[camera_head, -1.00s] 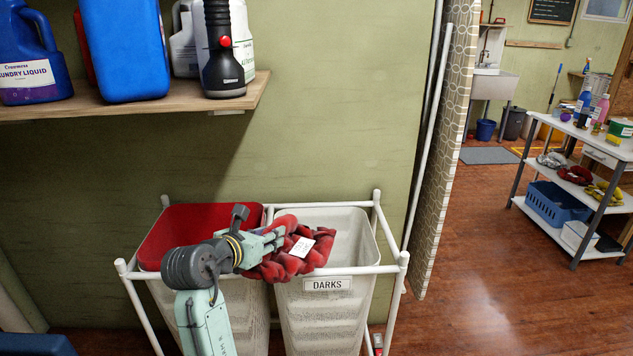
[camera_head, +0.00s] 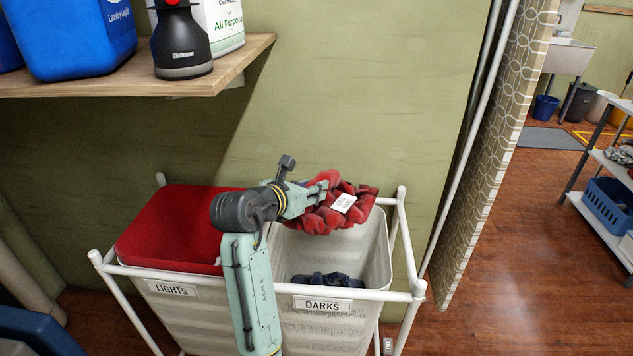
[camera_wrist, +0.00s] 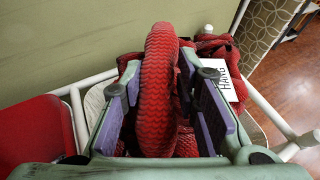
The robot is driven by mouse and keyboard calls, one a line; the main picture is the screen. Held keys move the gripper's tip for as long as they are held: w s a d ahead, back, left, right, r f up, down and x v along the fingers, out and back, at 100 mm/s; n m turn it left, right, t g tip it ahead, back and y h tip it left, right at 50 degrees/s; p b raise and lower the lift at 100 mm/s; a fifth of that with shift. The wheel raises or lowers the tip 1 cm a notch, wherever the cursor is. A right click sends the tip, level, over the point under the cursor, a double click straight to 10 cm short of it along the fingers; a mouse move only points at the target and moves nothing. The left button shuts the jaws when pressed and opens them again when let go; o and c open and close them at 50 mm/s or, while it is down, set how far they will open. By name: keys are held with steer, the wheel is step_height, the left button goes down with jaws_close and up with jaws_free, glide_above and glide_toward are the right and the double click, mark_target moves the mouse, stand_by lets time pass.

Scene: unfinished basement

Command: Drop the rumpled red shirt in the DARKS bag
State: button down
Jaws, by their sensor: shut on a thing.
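The rumpled red shirt (camera_head: 322,217), with a white tag, hangs in my gripper (camera_head: 312,197) above the back part of the DARKS bag's opening. In the wrist view my gripper (camera_wrist: 165,105) is shut on a thick fold of the red shirt (camera_wrist: 160,75), and the tag reads "HANG". The DARKS bag (camera_head: 325,332) is the pale right-hand bag in a white frame, its label on the front. Dark cloth (camera_head: 328,280) lies inside it. The shirt hides part of the bag's back rim.
The LIGHTS bag (camera_head: 175,312) stands to the left, its top covered by a red panel (camera_head: 165,235). A patterned curtain (camera_head: 500,150) hangs to the right.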

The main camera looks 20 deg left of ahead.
mark_target(310, 208)
steer(key=shift+s+f, duration=0.15)
steer(key=shift+f, duration=0.5)
step_height(310, 208, down, 4)
steer(key=b, duration=0.5)
steer(key=shift+f+b, duration=0.2)
steer(key=shift+b, duration=0.2)
steer(key=shift+r, duration=0.1)
steer(key=c, duration=1.2)
jaws_free()
steer(key=shift+o, duration=0.2)
steer(key=v, duration=1.2)
